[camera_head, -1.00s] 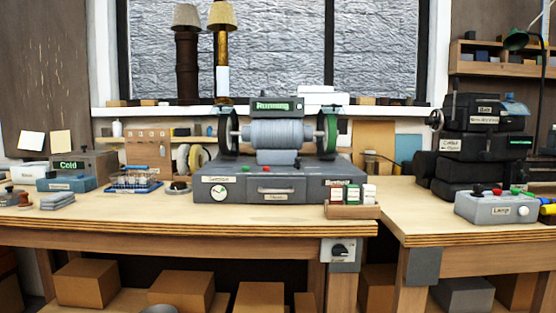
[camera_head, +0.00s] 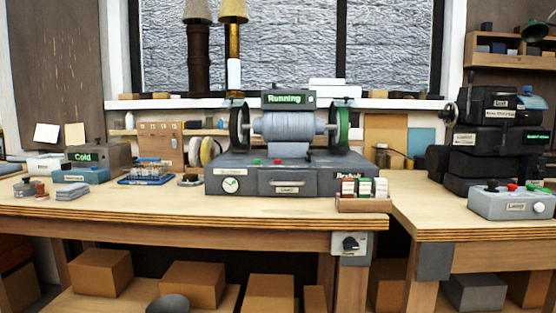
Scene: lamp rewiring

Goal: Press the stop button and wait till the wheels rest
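The bench grinder (camera_head: 290,126) stands at the middle of the workbench on a grey base (camera_head: 325,182). It has a dark wheel (camera_head: 238,128) on the left and a green-edged wheel (camera_head: 343,126) on the right. The display (camera_head: 287,99) above it reads "Running" in green. On the base's top front edge are a green button (camera_head: 256,162) and a red button (camera_head: 278,162). Nothing touches either button. Neither of my grippers shows in the head view.
A rack of small labelled bottles (camera_head: 363,203) stands at the base's right front. A box with a "Cold" display (camera_head: 97,155) and a blue tray (camera_head: 147,179) lie left. A gap separates the bench tops at front.

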